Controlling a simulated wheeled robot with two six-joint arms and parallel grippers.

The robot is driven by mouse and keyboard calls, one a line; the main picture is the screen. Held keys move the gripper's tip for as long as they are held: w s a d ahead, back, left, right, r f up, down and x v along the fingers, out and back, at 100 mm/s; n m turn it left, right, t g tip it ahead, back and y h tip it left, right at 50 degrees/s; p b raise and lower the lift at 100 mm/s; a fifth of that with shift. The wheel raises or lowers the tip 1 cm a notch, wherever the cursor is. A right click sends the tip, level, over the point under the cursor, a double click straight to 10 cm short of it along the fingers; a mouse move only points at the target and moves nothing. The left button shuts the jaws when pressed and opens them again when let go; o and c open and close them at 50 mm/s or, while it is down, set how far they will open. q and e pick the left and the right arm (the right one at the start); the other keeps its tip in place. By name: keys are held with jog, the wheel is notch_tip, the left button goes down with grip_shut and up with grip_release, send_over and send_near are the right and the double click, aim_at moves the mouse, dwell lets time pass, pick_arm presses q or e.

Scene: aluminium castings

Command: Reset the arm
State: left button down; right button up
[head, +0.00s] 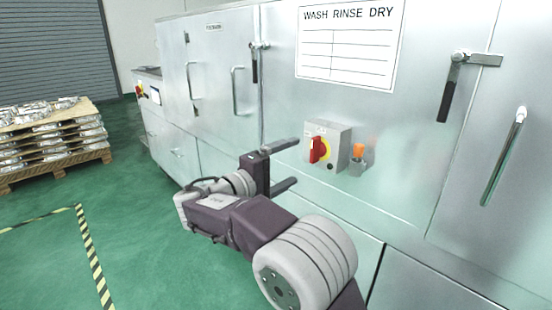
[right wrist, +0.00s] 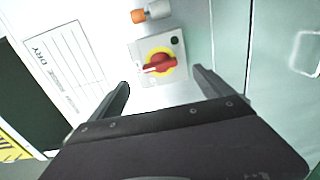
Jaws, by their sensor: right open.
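My right gripper (head: 290,166) reaches toward the steel washing machine in the head view, its two fingers spread apart with nothing between them. In the right wrist view the open fingers (right wrist: 162,90) point at the machine's grey switch box (right wrist: 175,42). The red rotary switch (right wrist: 159,63) on a yellow disc lies ahead between the fingertips, apart from them. In the head view the red switch (head: 318,149) is just right of the fingertips. My left gripper does not show.
The steel washing machine (head: 400,160) fills the right side, with door handles (head: 503,155) and a latch (head: 452,88) sticking out. An orange-topped fitting (head: 358,158) sits beside the switch box. A loaded pallet (head: 60,172) stands at the left. Green floor (head: 140,245) is clear there.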

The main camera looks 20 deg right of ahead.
jog(key=s+d+f+m+g, duration=0.2)
jog(key=s+d+g, duration=0.25)
jog(key=d, duration=0.35)
jog(key=s+d+f+g+y, duration=0.1)
jog(key=s+f+y, duration=0.25)
jog(key=f, duration=0.35)
jog(key=s+d+f+g+y, duration=0.1)
jog(key=s+f+y, duration=0.1)
jog(key=s+f, duration=0.4)
jog(key=s+a+f+g+y, duration=0.1)
jog(key=s+a+f+y, duration=0.25)
jog(key=f, duration=0.35)
jog(key=s+a+f+g+y, duration=0.1)
jog(key=s+a+f+y, duration=0.2)
jog(key=s+a+f, duration=0.35)
jog(key=w+a+f+m+t+y, duration=0.2)
jog(key=a+f+m+t+y, duration=0.1)
jog(key=a+f+y, duration=0.3)
notch_tip(320, 180, up, 29)
jog(key=a+h+p, duration=0.1)
jog(key=p, duration=2.8)
jog(key=shift+w, duration=0.25)
